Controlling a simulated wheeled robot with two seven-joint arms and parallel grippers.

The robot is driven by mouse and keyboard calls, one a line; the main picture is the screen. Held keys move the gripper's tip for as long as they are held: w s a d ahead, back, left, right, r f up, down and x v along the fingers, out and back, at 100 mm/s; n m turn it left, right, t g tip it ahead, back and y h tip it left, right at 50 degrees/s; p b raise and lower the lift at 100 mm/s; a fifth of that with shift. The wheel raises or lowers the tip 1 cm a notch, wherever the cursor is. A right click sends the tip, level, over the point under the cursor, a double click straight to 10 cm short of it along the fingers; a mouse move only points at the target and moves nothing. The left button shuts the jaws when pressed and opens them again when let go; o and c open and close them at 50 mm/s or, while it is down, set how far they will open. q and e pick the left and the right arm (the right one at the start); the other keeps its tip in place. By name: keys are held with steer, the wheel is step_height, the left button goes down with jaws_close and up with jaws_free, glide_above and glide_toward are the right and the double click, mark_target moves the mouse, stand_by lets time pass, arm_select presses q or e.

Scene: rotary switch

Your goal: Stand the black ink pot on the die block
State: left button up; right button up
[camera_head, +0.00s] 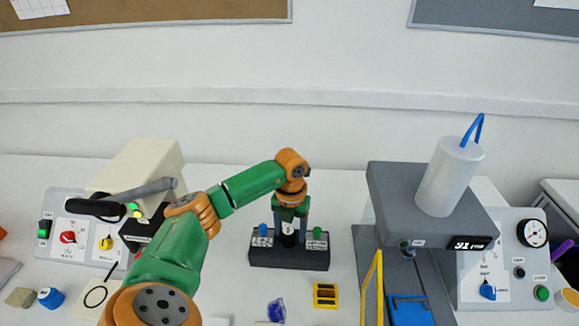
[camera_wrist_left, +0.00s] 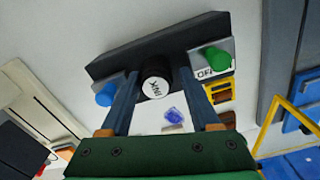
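The black ink pot (camera_wrist_left: 156,78) has a white end marked INK in the left wrist view. It is at a black box with a blue and a green knob (camera_head: 288,256). In the head view the pot (camera_head: 288,238) is partly hidden by my left gripper (camera_head: 290,226). That gripper points down over the box. Its two fingers (camera_wrist_left: 158,88) stand either side of the pot, with narrow gaps showing. No block is clearly marked as the die block. A blue block (camera_head: 410,310) lies on the grey press base. My right gripper is not in view.
The grey press (camera_head: 385,195) carries a white cylinder (camera_head: 450,178), with a yellow frame (camera_head: 372,290) at its front. A yellow holder (camera_head: 325,295) and a blue glassy piece (camera_head: 276,309) lie before the black box. A control panel (camera_head: 75,235) stands at left.

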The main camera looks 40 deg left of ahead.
mark_target(290, 229)
arm_select(q)
steer(key=shift+d+r, duration=0.15)
steer(key=shift+r, duration=0.1)
steer(key=r, duration=0.3)
steer(key=r+b, duration=0.1)
steer(key=r, duration=0.2)
steer(key=shift+a+r+b, duration=0.2)
steer(key=shift+r+b, duration=0.1)
steer(key=shift+r, duration=0.1)
step_height(290, 229, up, 5)
steer(key=shift+f+p, duration=0.1)
steer(key=shift+p, duration=0.55)
